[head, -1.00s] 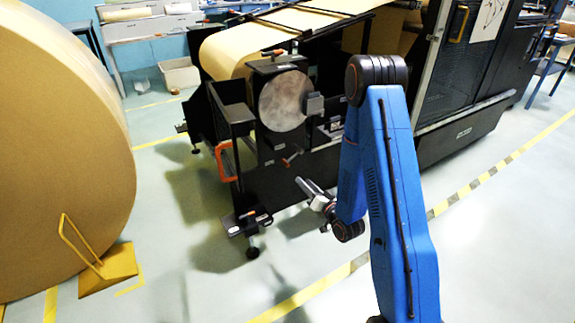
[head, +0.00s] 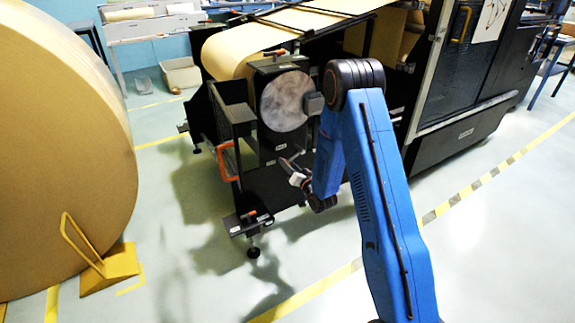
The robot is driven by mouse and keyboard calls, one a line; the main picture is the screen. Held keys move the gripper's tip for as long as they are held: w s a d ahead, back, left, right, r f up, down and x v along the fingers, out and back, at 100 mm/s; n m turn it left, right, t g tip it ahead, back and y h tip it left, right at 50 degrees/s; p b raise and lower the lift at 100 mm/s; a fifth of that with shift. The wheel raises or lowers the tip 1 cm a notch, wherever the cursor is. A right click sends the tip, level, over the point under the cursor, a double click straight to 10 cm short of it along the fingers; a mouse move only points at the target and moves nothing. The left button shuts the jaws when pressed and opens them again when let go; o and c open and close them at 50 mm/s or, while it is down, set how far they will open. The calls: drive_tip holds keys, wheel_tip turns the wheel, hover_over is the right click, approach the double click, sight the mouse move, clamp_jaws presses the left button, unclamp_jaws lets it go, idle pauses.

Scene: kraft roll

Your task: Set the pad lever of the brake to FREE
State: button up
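The brake shows as a round grey disc (head: 285,101) on the black stand, with a grey block (head: 313,103) at its right edge. Small orange-handled levers sit above the disc (head: 275,52) and on the low box at the stand's foot (head: 258,216). I cannot read any FREE marking or tell which lever is the pad lever. My gripper (head: 284,164) is just below the disc, in front of the stand's dark side. The lever that sat below the disc is largely hidden at the gripper. I cannot tell whether they touch or whether the fingers are open.
A huge kraft roll (head: 65,130) stands at the left, with a yellow chock (head: 108,270) at its foot. An orange frame handle (head: 226,160) is left of the brake. The black machine (head: 470,90) fills the back right. Floor in front is clear.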

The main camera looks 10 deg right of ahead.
drive_tip(key=shift+w+a, duration=0.1)
drive_tip(key=shift+w, duration=0.1)
clamp_jaws()
drive_tip(key=shift+r, duration=0.1)
